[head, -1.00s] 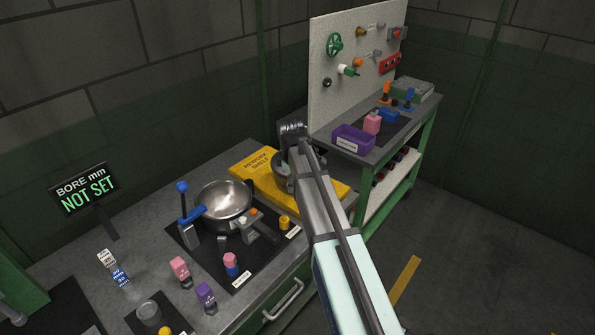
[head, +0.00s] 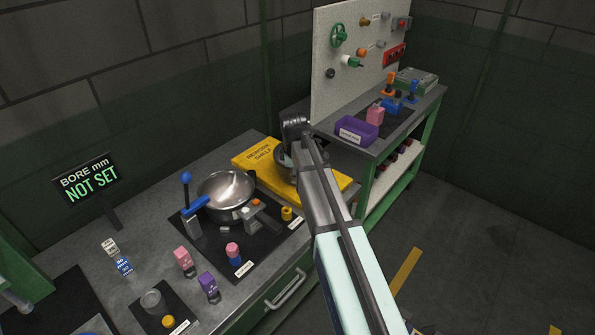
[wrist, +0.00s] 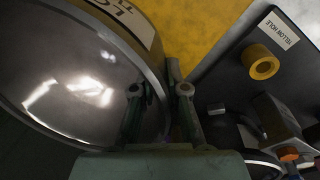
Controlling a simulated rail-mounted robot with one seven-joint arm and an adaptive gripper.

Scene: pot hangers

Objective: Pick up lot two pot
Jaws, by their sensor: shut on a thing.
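A shiny metal pot (wrist: 75,85) fills the left of the wrist view. A white label (wrist: 128,18) on it starts with "LO"; the rest is cut off. My gripper (wrist: 160,92) is shut on the pot's edge, one finger on each side of its wall. In the head view this pot (head: 284,162) is mostly hidden behind my arm, at the yellow rework shelf (head: 256,156). I cannot tell whether it touches the shelf. A second metal pot (head: 226,190) sits in the fixture on the black mat, apart from my gripper.
A pegboard bench (head: 400,130) is at the back right.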

